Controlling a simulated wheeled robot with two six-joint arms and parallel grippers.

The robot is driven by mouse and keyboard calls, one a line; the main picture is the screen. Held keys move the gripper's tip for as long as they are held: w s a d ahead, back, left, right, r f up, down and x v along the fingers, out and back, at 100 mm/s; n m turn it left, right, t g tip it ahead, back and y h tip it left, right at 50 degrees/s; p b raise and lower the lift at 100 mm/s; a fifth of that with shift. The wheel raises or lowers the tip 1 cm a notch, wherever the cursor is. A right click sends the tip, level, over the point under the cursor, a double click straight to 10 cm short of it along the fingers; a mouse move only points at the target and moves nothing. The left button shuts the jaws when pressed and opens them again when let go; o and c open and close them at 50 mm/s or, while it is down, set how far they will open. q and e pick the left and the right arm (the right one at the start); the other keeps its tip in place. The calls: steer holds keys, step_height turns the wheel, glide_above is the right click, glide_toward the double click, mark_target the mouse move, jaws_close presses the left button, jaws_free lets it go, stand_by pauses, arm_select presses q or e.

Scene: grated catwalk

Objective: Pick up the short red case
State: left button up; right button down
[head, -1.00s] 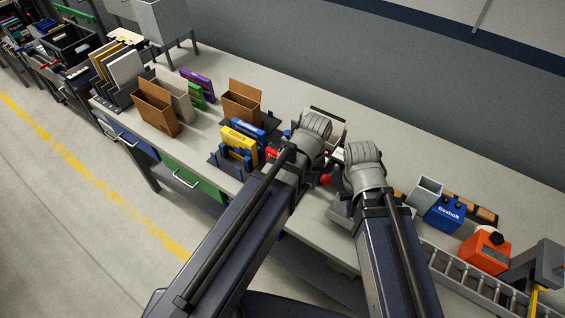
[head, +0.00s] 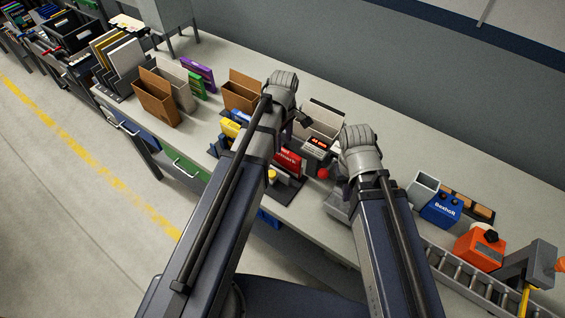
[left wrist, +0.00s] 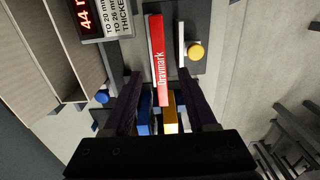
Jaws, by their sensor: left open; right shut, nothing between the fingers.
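In the left wrist view the red case (left wrist: 157,60) shows as a narrow upright spine. My left gripper (left wrist: 160,105) is open, with one finger on each side of the line of the case; the near end of the case reaches between the fingers. I cannot tell whether they touch it. In the head view the left gripper (head: 301,118) is above the holder. My right gripper (head: 345,178) is beside the display unit, mostly hidden behind its wrist, and holds nothing.
A display unit (head: 318,144) with red digits and a red knob (head: 323,173) stand right of the case. Yellow (left wrist: 171,112) and blue (left wrist: 144,120) cases sit close by the left fingers. A yellow knob (left wrist: 195,51) is beside the red case. An open bin (head: 322,116) stands behind.

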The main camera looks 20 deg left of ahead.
mark_target(283, 149)
arm_select(q)
steer(key=shift+f, duration=0.45)
arm_select(e)
steer(key=shift+f, duration=0.4)
arm_select(q)
step_height(283, 149, down, 5)
steer(key=b, duration=0.5)
steer(key=shift+a, duration=0.15)
arm_select(e)
step_height(283, 149, down, 5)
steer(key=shift+f, duration=0.1)
arm_select(q)
jaws_close()
